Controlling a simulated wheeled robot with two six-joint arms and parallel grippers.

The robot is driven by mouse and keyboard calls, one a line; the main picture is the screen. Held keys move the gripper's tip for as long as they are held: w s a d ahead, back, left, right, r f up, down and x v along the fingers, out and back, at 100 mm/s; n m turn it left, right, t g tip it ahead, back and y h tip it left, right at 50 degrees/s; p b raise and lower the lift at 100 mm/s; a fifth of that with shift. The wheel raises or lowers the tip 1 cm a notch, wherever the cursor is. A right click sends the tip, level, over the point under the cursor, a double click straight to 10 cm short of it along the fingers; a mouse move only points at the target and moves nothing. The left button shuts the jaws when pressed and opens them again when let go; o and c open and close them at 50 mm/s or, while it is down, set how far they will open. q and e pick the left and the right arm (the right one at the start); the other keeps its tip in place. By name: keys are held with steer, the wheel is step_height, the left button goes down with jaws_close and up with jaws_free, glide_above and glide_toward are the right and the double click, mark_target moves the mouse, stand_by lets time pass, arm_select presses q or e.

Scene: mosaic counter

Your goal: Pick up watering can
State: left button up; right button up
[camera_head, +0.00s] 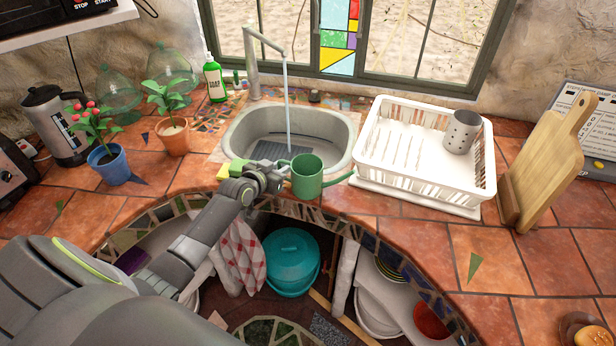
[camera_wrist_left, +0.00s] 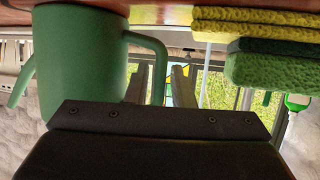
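The green watering can (camera_head: 307,180) stands upright on the counter at the front edge of the sink, its spout pointing right in the head view. My left gripper (camera_head: 281,172) is at its left side, where the handle is. In the left wrist view, which looks upside down, the can (camera_wrist_left: 82,65) is at the left and its handle (camera_wrist_left: 160,52) reaches toward my two fingers. The left gripper's fingers (camera_wrist_left: 163,84) are apart, one on each side of the handle. I cannot tell whether they touch it. My right gripper is not in view.
Yellow and green sponges (camera_head: 229,170) lie close to my left gripper, also in the wrist view (camera_wrist_left: 275,55). The sink (camera_head: 240,128) with running water is behind the can. A white dish rack (camera_head: 375,165) stands to the right. Two potted plants stand left.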

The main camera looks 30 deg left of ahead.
arm_select(q)
steer(key=shift+w, duration=0.2)
jaws_close()
stand_by(0.3)
